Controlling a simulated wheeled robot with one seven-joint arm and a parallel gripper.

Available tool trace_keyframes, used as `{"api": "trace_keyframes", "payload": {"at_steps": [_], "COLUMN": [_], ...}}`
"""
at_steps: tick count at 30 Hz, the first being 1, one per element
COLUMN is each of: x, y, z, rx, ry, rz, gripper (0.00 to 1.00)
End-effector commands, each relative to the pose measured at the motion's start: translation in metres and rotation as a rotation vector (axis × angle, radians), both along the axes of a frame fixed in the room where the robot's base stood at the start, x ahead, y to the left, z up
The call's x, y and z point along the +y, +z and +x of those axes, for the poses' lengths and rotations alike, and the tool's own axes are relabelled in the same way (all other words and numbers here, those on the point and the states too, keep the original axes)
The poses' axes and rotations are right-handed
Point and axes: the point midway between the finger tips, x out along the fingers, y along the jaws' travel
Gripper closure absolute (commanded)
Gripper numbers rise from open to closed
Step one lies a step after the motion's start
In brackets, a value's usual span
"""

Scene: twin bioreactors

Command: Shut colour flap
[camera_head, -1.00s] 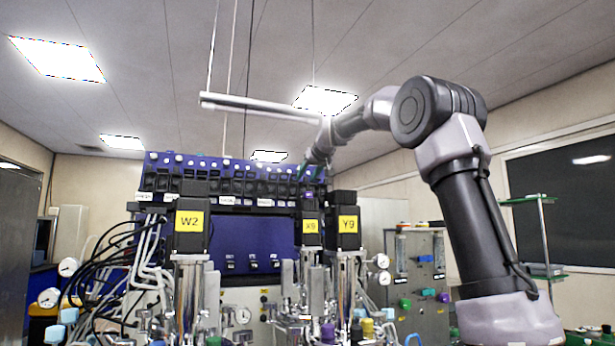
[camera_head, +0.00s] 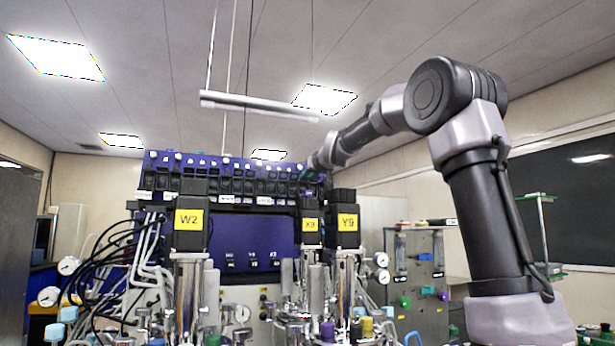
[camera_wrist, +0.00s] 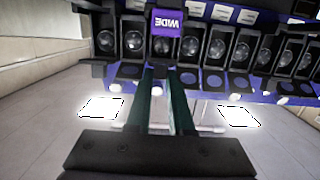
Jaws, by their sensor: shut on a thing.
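A row of dark pump heads (camera_head: 225,187) with blue-backed flaps and white knobs runs along the top of the bioreactor rack. My gripper (camera_wrist: 162,72) is at its right end, with two dark green fingers. In the wrist view, which is upside down, the fingers reach to the flap at the pump head (camera_wrist: 162,46) with the purple WIDE label (camera_wrist: 168,22). A white knob (camera_wrist: 157,90) shows between the fingers. They seem shut on this flap, though they hide most of it. Neighbouring flaps (camera_wrist: 212,80) stand raised, with their pump heads uncovered.
Motors labelled W2 (camera_head: 189,219), X9 (camera_head: 310,224) and Y9 (camera_head: 347,222) stand in front of the rack. Cables and gauges crowd the left. A grey panel (camera_head: 415,265) stands at right. A white bar (camera_head: 258,107) hangs above the rack. Free space lies above the row.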

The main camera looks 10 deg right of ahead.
Motion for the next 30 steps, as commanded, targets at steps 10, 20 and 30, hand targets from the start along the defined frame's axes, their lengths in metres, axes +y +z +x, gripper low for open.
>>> {"api": "trace_keyframes", "payload": {"at_steps": [10, 20, 30], "x": [0.001, 0.0, -0.008], "y": [0.0, 0.0, 0.006], "z": [0.0, 0.0, -0.033], "rx": [-0.004, -0.003, -0.005], "ry": [0.0, -0.001, -0.005], "rz": [0.0, -0.001, 0.0], "gripper": [0.72, 0.5, 0.5]}}
